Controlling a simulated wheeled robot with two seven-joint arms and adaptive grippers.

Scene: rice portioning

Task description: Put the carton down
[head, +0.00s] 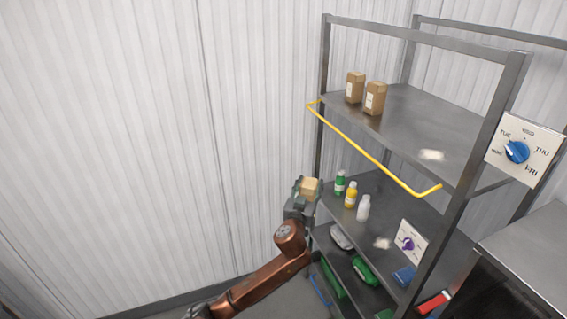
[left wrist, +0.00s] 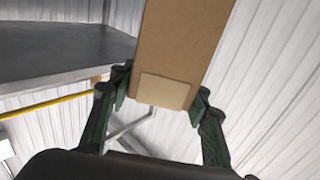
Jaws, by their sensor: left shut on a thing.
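A brown carton (head: 310,186) is held in my left gripper (head: 303,193), just left of the shelf rack at about the height of its middle shelf. In the left wrist view the carton (left wrist: 180,40) stands between the two fingers of the left gripper (left wrist: 155,108), which are shut on it. A pale label shows on its near face. Two more brown cartons, one (head: 355,87) and another (head: 375,98), stand upright on the upper shelf (head: 420,115). My right gripper is in neither view.
A yellow rail (head: 370,155) runs along the upper shelf's front edge. Green, yellow and white bottles (head: 350,195) stand on the middle shelf. White patches lie on both shelves. Dials (head: 516,151) are mounted on the rack. The upper shelf has free room right of its cartons.

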